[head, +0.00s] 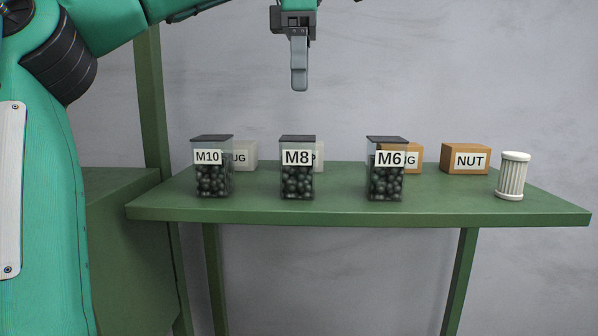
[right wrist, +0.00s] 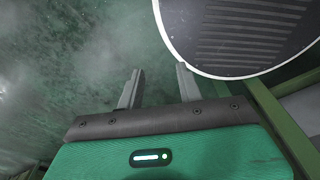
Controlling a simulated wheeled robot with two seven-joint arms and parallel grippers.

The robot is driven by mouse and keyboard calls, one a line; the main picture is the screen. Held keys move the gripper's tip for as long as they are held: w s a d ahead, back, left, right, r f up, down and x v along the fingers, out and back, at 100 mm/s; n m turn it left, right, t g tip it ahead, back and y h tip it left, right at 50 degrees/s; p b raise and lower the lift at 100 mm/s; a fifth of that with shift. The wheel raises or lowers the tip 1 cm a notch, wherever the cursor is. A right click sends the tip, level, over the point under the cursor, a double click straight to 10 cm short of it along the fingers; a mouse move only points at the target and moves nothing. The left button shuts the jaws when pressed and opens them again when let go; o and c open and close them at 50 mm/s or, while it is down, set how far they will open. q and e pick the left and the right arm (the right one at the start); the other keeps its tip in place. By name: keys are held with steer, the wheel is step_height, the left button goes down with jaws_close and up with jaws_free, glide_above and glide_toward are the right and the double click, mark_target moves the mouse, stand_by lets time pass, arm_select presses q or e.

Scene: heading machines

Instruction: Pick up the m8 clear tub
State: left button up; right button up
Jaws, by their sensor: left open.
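The M8 clear tub (head: 297,182) stands upright on the green shelf table (head: 340,209), between two similar tubs. It is see-through, with a dark lid, a white M8 label and dark round pieces inside. My left gripper (head: 299,88) points down above the M8 tub, with a clear gap between its fingertip and the lid. Its fingers line up one behind the other in the head view; it is open and empty. My right gripper (right wrist: 160,72) shows in the right wrist view with its two fingers apart and nothing between them.
The M10 tub (head: 213,182) stands to the left and the M6 tub (head: 386,184) to the right. Behind are a pale box (head: 244,152), another pale box partly hidden by M8, an orange box partly hidden by M6, and a NUT box (head: 466,159). A white ribbed cylinder (head: 511,177) stands far right.

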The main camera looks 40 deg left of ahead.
mark_target(298, 138)
arm_select(q)
steer(key=shift+s+d+f+b, duration=0.1)
steer(key=shift+s+f+b, duration=0.15)
steer(key=shift+f, duration=0.2)
steer(key=shift+s+d+f+b, duration=0.1)
steer(key=shift+f+b, duration=0.15)
steer(key=shift+f, duration=0.55)
steer(key=f, duration=0.2)
steer(key=w+f+p, duration=0.1)
steer(key=shift+a+f, duration=0.3)
steer(key=shift+f, duration=0.45)
steer(key=shift+s+d+f, duration=0.1)
steer(key=shift+s+f, duration=0.05)
steer(key=shift+s, duration=0.15)
steer(key=shift+s+d+f+p, duration=0.15)
steer(key=shift+f+p, duration=0.45)
steer(key=shift+p, duration=0.15)
steer(key=f, duration=0.1)
steer(key=f+p, duration=0.1)
steer(key=f, duration=0.1)
steer(key=shift+a, duration=0.3)
steer(key=shift+f+p, duration=0.3)
steer(key=shift+f, duration=0.15)
steer(key=shift+d, duration=0.2)
steer(key=shift+c, duration=1.2)
steer(key=c, duration=1.1)
arm_select(e)
steer(key=shift+w+d+r, duration=0.1)
steer(key=shift+d+r, duration=0.15)
steer(key=shift+r, duration=0.8)
